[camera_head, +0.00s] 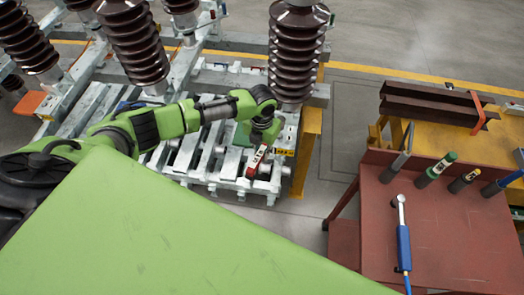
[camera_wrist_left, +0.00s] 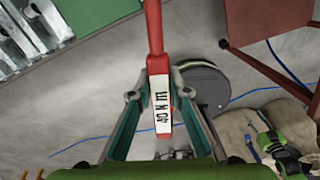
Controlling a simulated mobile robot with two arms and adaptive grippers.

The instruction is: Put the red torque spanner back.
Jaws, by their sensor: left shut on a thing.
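The red torque spanner (camera_head: 257,158) is in my left gripper (camera_head: 264,140), held in the air in front of the grey slatted metal frame. In the left wrist view the spanner (camera_wrist_left: 157,92) lies between the two fingers of the gripper (camera_wrist_left: 155,88), with a white label reading 40 N M facing the camera. Its red shaft runs out of the top of that view. Both fingers are closed against its sides. The other end of the spanner is cut off in the wrist view. My right gripper is in neither view.
A red-brown table (camera_head: 450,240) stands at the right. Several tools stand along its back, among them a green-ended one (camera_head: 436,170) and a blue one (camera_head: 502,183). A blue-handled tool (camera_head: 403,245) lies on top. Clear floor (camera_head: 338,140) separates table and frame. Brown ribbed insulators (camera_head: 298,50) rise behind.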

